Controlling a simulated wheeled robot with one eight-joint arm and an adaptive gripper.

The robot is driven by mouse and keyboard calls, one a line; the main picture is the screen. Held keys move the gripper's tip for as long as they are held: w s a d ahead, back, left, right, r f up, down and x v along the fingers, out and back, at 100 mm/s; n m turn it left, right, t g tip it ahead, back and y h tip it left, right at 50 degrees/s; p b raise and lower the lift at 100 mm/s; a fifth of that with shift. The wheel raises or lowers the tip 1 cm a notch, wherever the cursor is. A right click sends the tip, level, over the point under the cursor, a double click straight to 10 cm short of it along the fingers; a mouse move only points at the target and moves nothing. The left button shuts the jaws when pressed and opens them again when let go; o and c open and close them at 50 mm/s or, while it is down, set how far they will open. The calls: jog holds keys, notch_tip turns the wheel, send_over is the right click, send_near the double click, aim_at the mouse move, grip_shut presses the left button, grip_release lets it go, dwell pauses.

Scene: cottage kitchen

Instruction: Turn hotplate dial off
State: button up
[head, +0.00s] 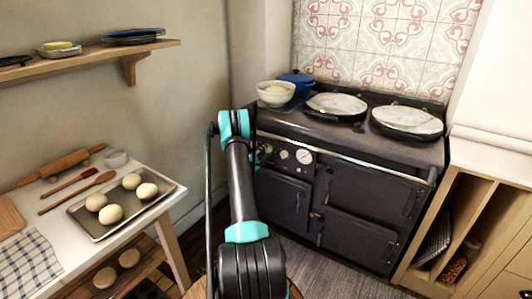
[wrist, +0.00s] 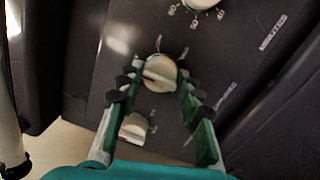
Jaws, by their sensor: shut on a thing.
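The dark range cooker (head: 345,190) stands against the tiled wall, with a row of dials on its front. In the wrist view, a round cream dial (wrist: 159,74) with a raised grip bar sits between the fingertips of my gripper (wrist: 161,76). My gripper is shut on this dial, one finger on each side. A white numbered dial (wrist: 203,3) is cut off at the top edge. The printed labels are too blurred to read. In the head view my arm hides most of the gripper.
Two round hotplate lids (head: 336,104) are down on the cooker top, beside a cream bowl (head: 275,94) and a blue pot (head: 297,82). A metal rail (head: 375,164) runs along the cooker front. A side table with a baking tray (head: 168,187) of dough balls stands left.

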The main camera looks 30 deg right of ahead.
jog(key=shift+a+f, duration=0.1)
jog(key=shift+a, duration=0.05)
jog(key=o, duration=1.1)
jog(key=shift+o, duration=0.2)
